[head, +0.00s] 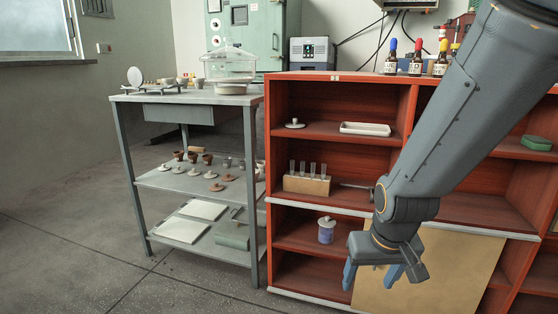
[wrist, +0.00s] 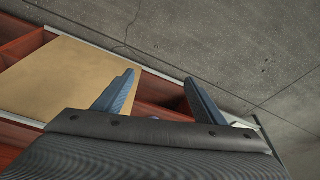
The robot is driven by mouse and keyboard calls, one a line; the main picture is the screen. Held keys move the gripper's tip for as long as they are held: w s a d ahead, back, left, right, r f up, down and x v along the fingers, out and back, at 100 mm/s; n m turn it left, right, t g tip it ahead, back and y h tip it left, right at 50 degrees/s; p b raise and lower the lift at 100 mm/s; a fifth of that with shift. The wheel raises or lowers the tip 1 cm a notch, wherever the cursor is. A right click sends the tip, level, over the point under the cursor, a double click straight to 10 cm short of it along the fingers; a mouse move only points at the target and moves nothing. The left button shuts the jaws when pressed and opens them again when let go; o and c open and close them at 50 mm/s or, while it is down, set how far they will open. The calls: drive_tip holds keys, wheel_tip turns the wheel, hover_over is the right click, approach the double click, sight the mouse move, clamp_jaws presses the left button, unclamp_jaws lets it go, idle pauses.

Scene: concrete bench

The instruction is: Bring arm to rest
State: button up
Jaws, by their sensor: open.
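My arm reaches in from the upper right of the head view and hangs down in front of the red shelf unit (head: 336,77). My gripper (head: 368,281) points downward with its fingers apart, near the lower shelves and the tan panel (head: 455,270). In the wrist view the two blue fingers (wrist: 160,95) are spread with nothing held between them. The tan panel (wrist: 58,82) shows left of the fingers there, and the concrete floor lies beyond. Part of the shelf unit is hidden behind my arm.
A grey metal bench (head: 190,98) with small cups and dishes stands left of the shelf unit. A lidded jar (head: 326,231) is on a shelf left of my gripper. A rack with glass tubes (head: 307,184) sits above. Dropper bottles (head: 416,60) stand on top. The left floor is clear.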

drive_tip(key=s+a+r+n+g+y+p, duration=0.1)
drive_tip(key=s+a+r+n, duration=0.1)
drive_tip(key=s+a+r, duration=0.35)
drive_tip(key=s+a+r+n+g+p, duration=0.1)
drive_tip(key=s+a+r+n, duration=0.15)
drive_tip(key=s+a, duration=0.6)
drive_tip(key=s+a+r+n+g+y+p, duration=0.1)
drive_tip(key=s+a+r+n, duration=0.1)
drive_tip(key=s+a+r, duration=0.35)
drive_tip(key=d+r+m+p, duration=0.2)
drive_tip(key=d+r+p, duration=0.4)
drive_tip(key=r+p, duration=0.3)
drive_tip(key=d+r+m+h+p, duration=0.1)
drive_tip(key=d+r+p, duration=0.5)
drive_tip(key=p, duration=1)
drive_tip(key=d+r+m+h+p, duration=0.1)
drive_tip(key=d+r+m+p, duration=0.2)
drive_tip(key=d+r+p, duration=0.4)
drive_tip(key=shift+s+r+p, duration=0.2)
drive_tip(key=shift+r+p, duration=2.4)
drive_tip(key=shift+p, duration=0.3)
drive_tip(key=shift+d+m, duration=0.1)
drive_tip(key=shift+m, duration=0.15)
